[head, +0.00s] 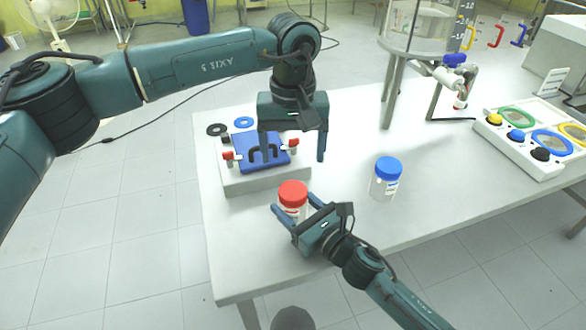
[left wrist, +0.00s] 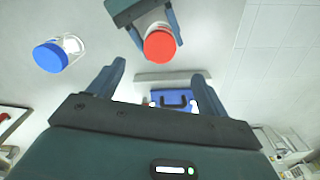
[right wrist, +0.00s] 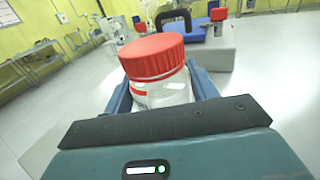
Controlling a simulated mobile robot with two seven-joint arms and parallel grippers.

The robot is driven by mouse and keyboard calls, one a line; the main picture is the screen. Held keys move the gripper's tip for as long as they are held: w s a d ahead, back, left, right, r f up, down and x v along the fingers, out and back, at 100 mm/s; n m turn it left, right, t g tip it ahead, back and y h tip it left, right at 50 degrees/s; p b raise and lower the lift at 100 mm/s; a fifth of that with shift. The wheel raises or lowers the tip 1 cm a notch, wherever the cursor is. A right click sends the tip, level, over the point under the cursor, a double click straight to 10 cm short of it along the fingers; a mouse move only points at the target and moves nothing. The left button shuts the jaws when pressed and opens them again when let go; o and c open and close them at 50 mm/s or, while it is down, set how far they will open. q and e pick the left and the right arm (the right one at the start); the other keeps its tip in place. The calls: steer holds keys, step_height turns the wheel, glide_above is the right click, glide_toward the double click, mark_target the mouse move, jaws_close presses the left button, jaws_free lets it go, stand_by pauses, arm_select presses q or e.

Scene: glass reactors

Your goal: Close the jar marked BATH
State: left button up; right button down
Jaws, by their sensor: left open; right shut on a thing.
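A clear jar with a red lid (head: 293,193) stands near the front edge of the table. In the right wrist view the red lid (right wrist: 153,56) sits on top of the jar body (right wrist: 160,92); I cannot tell how tightly. My right gripper (head: 296,211) is shut around this jar's body. A second jar with a blue lid (head: 388,165) stands to its right; it also shows in the left wrist view (left wrist: 50,56). My left gripper (head: 293,152) is open and empty above the table, behind the red-lidded jar. The label wording is not readable on either jar.
A grey block with a blue plate, black handle and red-tipped clamps (head: 262,152) stands left, below my left gripper. A glass reactor on metal legs (head: 420,45) and a panel with coloured knobs (head: 530,140) stand right. The table between is mostly clear.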

arm_select(q)
step_height(320, 180, up, 3)
steer(key=shift+f, duration=0.2)
arm_select(e)
steer(key=shift+c, duration=1.9)
jaws_free()
steer(key=b+v, duration=0.2)
steer(key=v, duration=0.9)
steer(key=shift+s+d+f, duration=0.15)
steer(key=shift+s+d, duration=0.05)
steer(key=shift+s, duration=0.1)
arm_select(q)
steer(key=shift+f, duration=1.3)
arm_select(e)
steer(key=shift+s+d, duration=0.5)
steer(key=shift+s, duration=0.05)
